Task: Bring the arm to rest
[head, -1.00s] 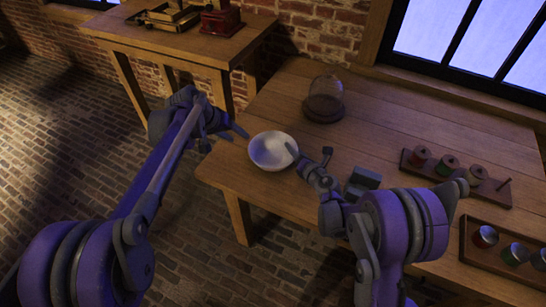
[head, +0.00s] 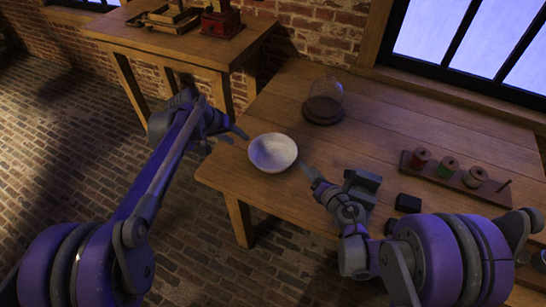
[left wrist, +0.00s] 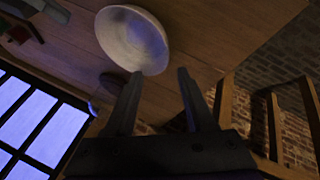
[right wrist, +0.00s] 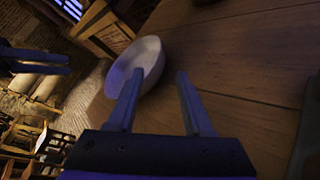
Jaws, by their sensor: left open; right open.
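A white bowl (head: 273,152) sits near the left edge of the wooden table. It also shows in the left wrist view (left wrist: 132,38) and in the right wrist view (right wrist: 150,58). My left gripper (head: 228,138) is open and empty, to the left of the bowl and apart from it; its spread fingers show in the left wrist view (left wrist: 157,80). My right gripper (head: 312,172) is just right of the bowl in the head view. Its fingers are apart with nothing between them in the right wrist view (right wrist: 160,76). My right forearm covers part of the table's front.
A glass dome on a dark base (head: 323,108) stands behind the bowl. A rack with spools (head: 456,180) lies at the right. A small black block (head: 408,203) is beside my right arm. A side table (head: 185,45) holds a red device (head: 222,22).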

